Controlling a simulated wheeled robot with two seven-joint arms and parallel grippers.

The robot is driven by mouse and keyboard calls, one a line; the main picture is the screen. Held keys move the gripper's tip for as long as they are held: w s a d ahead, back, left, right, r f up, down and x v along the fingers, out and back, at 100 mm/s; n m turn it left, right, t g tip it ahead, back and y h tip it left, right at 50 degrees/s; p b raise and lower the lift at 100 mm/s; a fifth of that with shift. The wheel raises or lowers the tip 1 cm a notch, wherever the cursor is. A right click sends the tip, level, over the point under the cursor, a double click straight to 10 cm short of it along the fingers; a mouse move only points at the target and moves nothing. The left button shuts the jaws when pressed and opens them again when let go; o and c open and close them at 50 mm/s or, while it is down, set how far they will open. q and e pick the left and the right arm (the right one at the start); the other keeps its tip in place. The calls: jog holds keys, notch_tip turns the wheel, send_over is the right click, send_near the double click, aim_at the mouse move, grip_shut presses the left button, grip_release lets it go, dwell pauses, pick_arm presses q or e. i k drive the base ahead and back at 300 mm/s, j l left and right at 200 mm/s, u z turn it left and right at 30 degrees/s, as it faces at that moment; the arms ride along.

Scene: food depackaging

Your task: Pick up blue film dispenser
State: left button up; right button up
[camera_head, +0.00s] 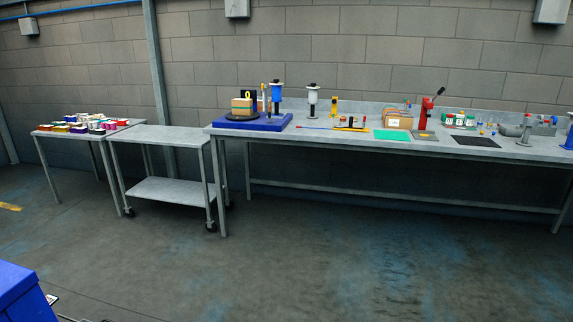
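A blue film dispenser (276,92) stands upright on the left part of the long grey workbench (350,137), at the back. A blue platform (275,124) with a brown box (242,106) on a dark disc lies in front and to the left. Neither of my grippers is in view.
Right along the bench are a green mat (392,135), a cardboard box (398,120), a red press (428,108) and a black mat (475,142). Left are an empty wheeled cart (160,136) and a table with colourful packages (90,122). The floor in front is clear; a blue box (22,292) stands lower left.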

aim_at(276, 88)
jog(key=i, duration=1)
jog(key=i+u, duration=0.1)
jog(key=i, duration=0.85)
jog(key=i+l, duration=0.15)
jog(key=i, duration=0.85)
jog(key=i+l+u, duration=0.1)
jog(key=i, duration=0.9)
